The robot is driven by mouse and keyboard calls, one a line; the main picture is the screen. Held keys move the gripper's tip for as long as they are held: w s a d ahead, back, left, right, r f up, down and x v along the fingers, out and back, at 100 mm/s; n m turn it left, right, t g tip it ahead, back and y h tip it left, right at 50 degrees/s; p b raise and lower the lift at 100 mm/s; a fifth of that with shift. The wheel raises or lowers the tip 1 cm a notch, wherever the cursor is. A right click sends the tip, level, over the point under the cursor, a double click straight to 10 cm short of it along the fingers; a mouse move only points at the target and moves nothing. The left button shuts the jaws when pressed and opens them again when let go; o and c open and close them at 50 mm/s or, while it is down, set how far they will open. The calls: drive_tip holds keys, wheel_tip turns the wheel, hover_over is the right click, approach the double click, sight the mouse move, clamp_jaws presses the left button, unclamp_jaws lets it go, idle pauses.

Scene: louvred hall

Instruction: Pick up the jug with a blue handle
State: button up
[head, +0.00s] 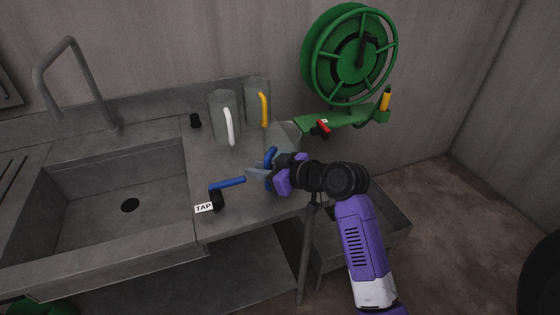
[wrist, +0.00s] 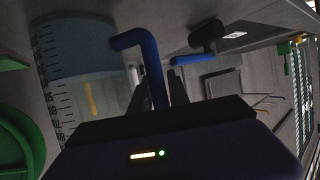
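The jug with the blue handle (head: 270,155) stands at the right end of the steel counter, partly hidden by my gripper. Its clear body (wrist: 72,72) with dark measuring marks shows at the left of the wrist view. The bent blue handle (wrist: 150,62) runs down to my dark fingers there. My gripper (head: 256,174) is at the handle, its fingers reaching left in the head view. In the wrist view the fingers (wrist: 152,92) are close beside the handle; whether they grip it cannot be told.
A white-handled jug (head: 222,120) and a yellow-handled jug (head: 256,103) stand behind. A sink (head: 120,207) lies left; a green hose reel (head: 350,55) hangs at back right.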

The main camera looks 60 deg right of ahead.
clamp_jaws()
drive_tip(key=shift+r, duration=0.1)
idle(1.1)
